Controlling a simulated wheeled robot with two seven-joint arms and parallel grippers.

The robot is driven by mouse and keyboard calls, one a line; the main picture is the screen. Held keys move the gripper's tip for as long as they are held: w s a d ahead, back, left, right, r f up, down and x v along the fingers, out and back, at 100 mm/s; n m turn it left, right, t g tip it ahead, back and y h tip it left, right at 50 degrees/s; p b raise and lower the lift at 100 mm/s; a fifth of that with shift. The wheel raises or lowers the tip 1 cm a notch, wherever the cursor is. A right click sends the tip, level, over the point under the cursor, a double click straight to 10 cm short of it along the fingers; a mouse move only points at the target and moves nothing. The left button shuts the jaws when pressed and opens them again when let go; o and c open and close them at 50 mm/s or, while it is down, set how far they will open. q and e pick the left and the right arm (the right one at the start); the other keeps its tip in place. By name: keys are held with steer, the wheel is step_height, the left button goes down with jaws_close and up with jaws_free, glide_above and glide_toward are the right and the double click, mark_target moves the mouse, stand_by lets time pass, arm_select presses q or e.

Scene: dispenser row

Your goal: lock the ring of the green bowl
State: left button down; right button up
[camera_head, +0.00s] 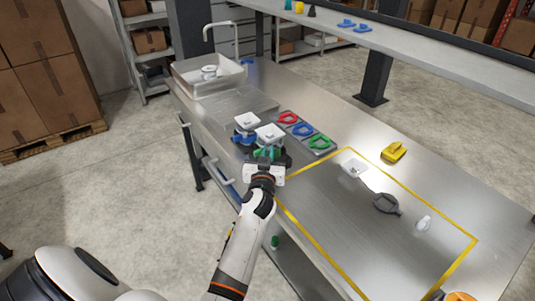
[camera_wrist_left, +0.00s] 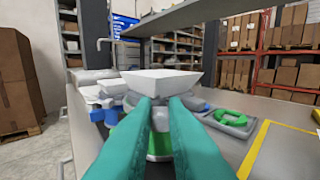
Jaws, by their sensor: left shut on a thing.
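The green bowl is a white square-topped bowl (camera_head: 270,132) on a stand, with green parts (camera_head: 259,154) below it. It fills the middle of the left wrist view (camera_wrist_left: 162,80), with green showing low between my fingers (camera_wrist_left: 160,143). My left gripper (camera_head: 264,160) is at its near side, just under the bowl. Its teal fingers (camera_wrist_left: 161,103) are closed together on the green ring, which they mostly hide; the ring's exact angle cannot be told. My right gripper is not in view.
A similar white bowl (camera_head: 246,119) with a blue ring (camera_head: 245,137) stands close behind-left. A dark tray (camera_head: 316,151) with red, blue and green rings lies to the right. A yellow-taped area (camera_head: 330,215) holds several small items. A sink (camera_head: 207,76) is at the far end.

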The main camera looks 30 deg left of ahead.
mark_target(261, 143)
arm_select(q)
steer(key=shift+s+a+r+m+t+h+p, duration=0.15)
steer(key=shift+m+t+h+p, duration=0.2)
steer(key=shift+p, duration=0.25)
steer(key=h+p, duration=0.1)
steer(key=a+m+h+p, duration=0.1)
steer(key=p, duration=0.1)
steer(key=m+t+h+p, duration=0.1)
steer(key=shift+s+a+r, duration=0.1)
steer(key=shift+s+a, duration=0.15)
steer(key=shift+a, duration=0.1)
steer(key=shift+a+m+h+p, duration=0.3)
steer(key=shift+m+h+p, duration=0.25)
steer(key=shift+h, duration=0.2)
steer(key=shift+s+a+m+t+h, duration=0.1)
steer(key=shift+a+m+t+h, duration=0.25)
steer(key=shift+h, duration=0.45)
steer(key=shift+a+f+m+h, duration=0.2)
steer(key=shift+m+h, duration=0.2)
steer(key=shift+h, duration=0.15)
steer(key=shift+a+f+m+h, duration=0.1)
steer(key=shift+a+m+h, duration=0.1)
steer(key=shift+m+h, duration=0.25)
steer(key=shift+a+m+g+h+b, duration=0.2)
steer(key=shift+a+m+h, duration=0.25)
steer(key=shift+h, duration=0.55)
steer(key=shift+a+m+g+h+b, duration=0.2)
steer(key=shift+m+h, duration=0.45)
steer(key=shift+h, duration=0.35)
